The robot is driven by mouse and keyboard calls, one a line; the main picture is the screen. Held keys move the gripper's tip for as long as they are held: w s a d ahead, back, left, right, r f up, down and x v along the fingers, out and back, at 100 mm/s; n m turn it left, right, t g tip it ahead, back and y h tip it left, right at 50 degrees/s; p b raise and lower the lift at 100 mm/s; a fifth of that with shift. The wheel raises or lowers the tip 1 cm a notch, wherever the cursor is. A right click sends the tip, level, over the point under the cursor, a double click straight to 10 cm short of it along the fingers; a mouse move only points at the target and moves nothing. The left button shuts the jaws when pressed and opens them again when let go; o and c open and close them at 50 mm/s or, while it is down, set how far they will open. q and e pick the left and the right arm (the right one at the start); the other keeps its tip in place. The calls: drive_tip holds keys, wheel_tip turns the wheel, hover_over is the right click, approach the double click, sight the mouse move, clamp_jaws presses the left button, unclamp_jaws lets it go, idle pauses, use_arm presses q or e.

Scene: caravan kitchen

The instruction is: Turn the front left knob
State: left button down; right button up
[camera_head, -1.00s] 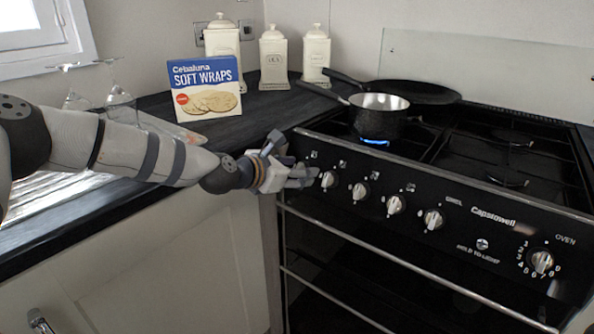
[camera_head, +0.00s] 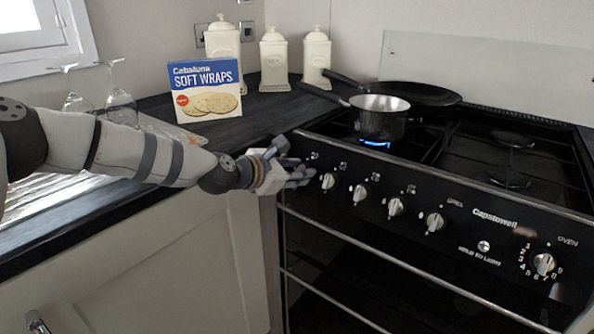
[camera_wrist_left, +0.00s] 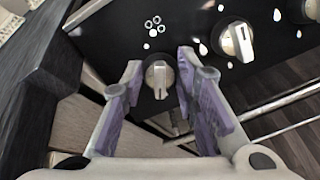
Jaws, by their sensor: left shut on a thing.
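The black cooker front (camera_head: 465,228) carries a row of silver knobs. The leftmost knob (camera_head: 327,181) is at the panel's left end, its grip bar near upright. In the left wrist view this knob (camera_wrist_left: 158,78) sits between the two purple-padded fingers. My left gripper (camera_head: 308,174) reaches it from the left and is shut on it; the exact finger contact is hard to see. It also shows in the left wrist view (camera_wrist_left: 161,76). The second knob (camera_head: 360,194) is just to the right, also seen in the wrist view (camera_wrist_left: 236,42). My right gripper is out of view.
A saucepan (camera_head: 379,119) stands over a lit blue flame (camera_head: 374,143) on the hob, with a black frying pan (camera_head: 425,92) behind. A soft wraps box (camera_head: 207,90), glasses (camera_head: 120,104) and cream canisters (camera_head: 273,60) stand on the counter. An oven knob (camera_head: 543,264) is far right.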

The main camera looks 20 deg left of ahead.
use_arm(q)
drive_tip(key=m, duration=0.4)
drive_tip(key=shift+f, duration=0.1)
drive_tip(key=m, duration=0.3)
drive_tip(key=shift+m, duration=0.3)
drive_tip(key=m, duration=0.8)
drive_tip(key=shift+g, duration=0.4)
drive_tip(key=m+p, duration=0.1)
drive_tip(key=m, duration=1)
drive_tip(key=shift+m+y, duration=0.3)
drive_tip(key=shift+a+m+p, duration=0.1)
drive_tip(key=shift+m+p, duration=0.35)
drive_tip(key=shift+m, duration=0.95)
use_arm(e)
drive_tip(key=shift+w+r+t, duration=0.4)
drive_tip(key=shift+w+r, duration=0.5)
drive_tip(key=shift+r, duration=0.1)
